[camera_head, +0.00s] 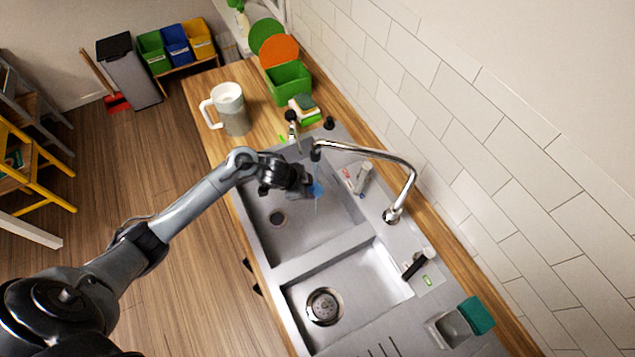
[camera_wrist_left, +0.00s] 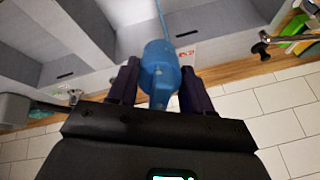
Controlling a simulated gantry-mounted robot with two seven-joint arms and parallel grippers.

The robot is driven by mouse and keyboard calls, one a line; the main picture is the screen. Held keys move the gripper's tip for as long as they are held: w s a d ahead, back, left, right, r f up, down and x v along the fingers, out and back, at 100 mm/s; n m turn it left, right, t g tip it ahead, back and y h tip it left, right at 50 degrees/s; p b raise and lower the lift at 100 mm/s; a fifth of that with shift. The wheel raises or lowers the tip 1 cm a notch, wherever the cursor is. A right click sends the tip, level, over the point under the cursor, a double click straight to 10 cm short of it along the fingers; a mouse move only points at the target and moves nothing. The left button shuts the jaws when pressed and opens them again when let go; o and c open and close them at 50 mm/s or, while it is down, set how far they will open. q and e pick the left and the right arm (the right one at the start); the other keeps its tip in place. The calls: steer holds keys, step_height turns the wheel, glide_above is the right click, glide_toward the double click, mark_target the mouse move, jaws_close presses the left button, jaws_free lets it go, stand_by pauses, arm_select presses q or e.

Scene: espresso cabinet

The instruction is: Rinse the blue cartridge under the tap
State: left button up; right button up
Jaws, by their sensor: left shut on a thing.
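The blue cartridge (camera_head: 317,189) is in my left gripper (camera_head: 308,188), over the far sink basin and below the tap's spout. In the left wrist view the cartridge (camera_wrist_left: 160,72) sits between the two dark fingers of my left gripper (camera_wrist_left: 160,88), which is shut on it. The chrome tap (camera_head: 408,180) curves out from the back of the sink. A thin bluish stream (camera_head: 317,170) drops from its spout and meets the cartridge; in the wrist view a thin blue line also reaches the cartridge. Fingers partly hide the cartridge. My right gripper is not in view.
The near basin (camera_head: 367,278) is empty. A grey-white jug (camera_head: 232,110) and a green bin (camera_head: 289,83) stand on the wooden counter beyond the sink. A green sponge (camera_head: 477,315) is at the near right. The tiled wall (camera_head: 490,140) bounds the back.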

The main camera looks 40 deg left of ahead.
arm_select(q)
steer(key=shift+s+a+p, duration=0.25)
steer(key=shift+s+p, duration=0.1)
steer(key=shift+s, duration=0.6)
steer(key=shift+s+a+p, duration=0.2)
steer(key=shift+s+p, duration=0.2)
steer(key=shift+s, duration=0.55)
steer(key=shift+s+a+p, duration=0.25)
steer(key=shift+s+p, duration=0.1)
steer(key=shift+s, duration=0.6)
steer(key=shift+r, duration=0.1)
steer(key=s+a+r+p, duration=0.1)
steer(key=s+r+p, duration=0.3)
steer(key=p, duration=0.2)
steer(key=shift+s, duration=0.4)
steer(key=shift+f, duration=0.1)
